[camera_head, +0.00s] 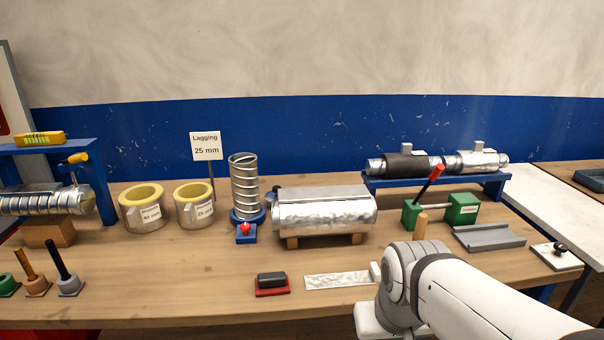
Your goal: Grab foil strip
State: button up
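The foil strip (336,281) is a flat, crinkled silver band lying on the wooden bench near its front edge. My arm comes in from the lower right, and its white wrist covers the area just right of the strip. My gripper (371,318) is a white part at the wrist's lower left, mostly hidden by the arm. A small white block shows at the strip's right end; I cannot tell whether it is a fingertip. Whether the fingers are open or touch the strip cannot be seen.
A black block on a red base (271,284) lies left of the strip. Behind stand a foil-wrapped cylinder (324,212), a spiral duct (246,185), two yellow lagging rings (143,208) and a green tool with a red lever (461,210). The bench's front left middle is clear.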

aim_at(372, 276)
jog(key=u, duration=0.9)
jog(key=k, duration=0.9)
jog(key=z, duration=0.75)
jog(key=i, duration=1)
jog(key=z, duration=0.05)
